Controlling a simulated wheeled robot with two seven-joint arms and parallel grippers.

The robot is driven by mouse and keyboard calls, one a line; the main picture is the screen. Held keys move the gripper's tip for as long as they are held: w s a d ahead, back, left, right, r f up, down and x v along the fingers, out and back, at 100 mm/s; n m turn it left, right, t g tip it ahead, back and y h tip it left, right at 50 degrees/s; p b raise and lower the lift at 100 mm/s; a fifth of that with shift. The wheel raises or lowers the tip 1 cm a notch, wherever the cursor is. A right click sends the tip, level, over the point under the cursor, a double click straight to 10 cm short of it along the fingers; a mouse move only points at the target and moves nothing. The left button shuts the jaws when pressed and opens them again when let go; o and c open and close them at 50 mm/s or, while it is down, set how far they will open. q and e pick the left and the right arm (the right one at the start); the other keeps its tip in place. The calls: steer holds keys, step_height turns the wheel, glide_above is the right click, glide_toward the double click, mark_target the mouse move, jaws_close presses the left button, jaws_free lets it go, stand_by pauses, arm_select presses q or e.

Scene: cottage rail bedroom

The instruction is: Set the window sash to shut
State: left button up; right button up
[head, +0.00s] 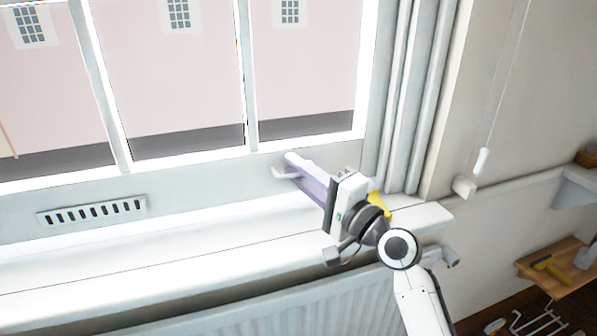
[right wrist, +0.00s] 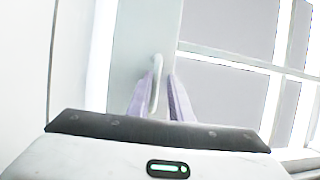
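The window sash (head: 189,154) is a white frame with glazing bars across the top left of the head view. A small white handle (head: 283,173) sticks out from its lower rail. My right gripper (head: 291,165) reaches this handle from the right, above the sill. In the right wrist view its two lilac fingers (right wrist: 163,98) stand apart, with the handle (right wrist: 156,72) at their tips, beside the left finger and partly in the gap. I cannot tell whether they touch. The sash's outer edges are partly out of view. My left gripper is not in view.
A white sill (head: 150,262) runs below the window, with a ribbed radiator (head: 290,302) under it. A slotted vent (head: 92,211) is in the panel on the left. A pull cord with a white toggle (head: 481,161) hangs at right. Wooden shelf (head: 560,268) with tools stands lower right.

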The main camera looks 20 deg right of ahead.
steer(key=shift+r, duration=0.25)
steer(key=v, duration=0.5)
steer(key=b+v, duration=0.1)
steer(key=v, duration=0.4)
steer(key=shift+s+d+f, duration=0.1)
steer(key=shift+s+f, duration=0.05)
steer(key=shift+f, duration=0.1)
